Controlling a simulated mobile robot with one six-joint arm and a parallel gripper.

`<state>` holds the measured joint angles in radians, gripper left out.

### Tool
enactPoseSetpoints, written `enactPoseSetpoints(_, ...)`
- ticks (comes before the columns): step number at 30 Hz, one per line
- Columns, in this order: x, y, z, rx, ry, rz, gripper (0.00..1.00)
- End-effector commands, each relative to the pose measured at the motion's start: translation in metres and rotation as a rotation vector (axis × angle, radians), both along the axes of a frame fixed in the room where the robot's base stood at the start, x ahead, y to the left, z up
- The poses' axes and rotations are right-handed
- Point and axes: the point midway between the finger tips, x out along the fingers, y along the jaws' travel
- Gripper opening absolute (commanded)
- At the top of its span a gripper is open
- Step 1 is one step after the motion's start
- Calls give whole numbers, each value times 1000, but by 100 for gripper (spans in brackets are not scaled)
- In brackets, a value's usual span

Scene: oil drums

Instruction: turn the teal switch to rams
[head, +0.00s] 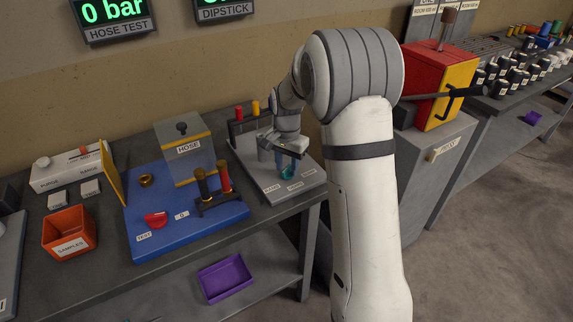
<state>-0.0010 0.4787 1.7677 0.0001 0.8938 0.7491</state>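The teal switch (287,171) stands on a grey plate (260,180) at the back right of the near bench, partly hidden by my gripper. Small white labels (293,187) lie along the plate's front edge; their print is too small to read surely. My gripper (279,158) reaches down over the plate from above, right at the switch. I cannot tell whether its fingers touch the switch or how far apart they are. Which label the switch points at is hidden or too small to tell.
A red and a yellow post (239,112) stand behind the gripper. A red-yellow press (440,85) stands right of my arm.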

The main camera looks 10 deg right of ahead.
Motion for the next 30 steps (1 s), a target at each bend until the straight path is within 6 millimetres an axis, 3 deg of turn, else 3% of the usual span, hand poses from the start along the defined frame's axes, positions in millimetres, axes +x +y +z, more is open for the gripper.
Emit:
enactPoseSetpoints(8, 0, 0, 3, 0, 0, 1, 35)
enactPoseSetpoints(21, 0, 0, 69, 0, -1, 0, 35)
enactPoseSetpoints(30, 0, 0, 78, 0, 1, 0, 35)
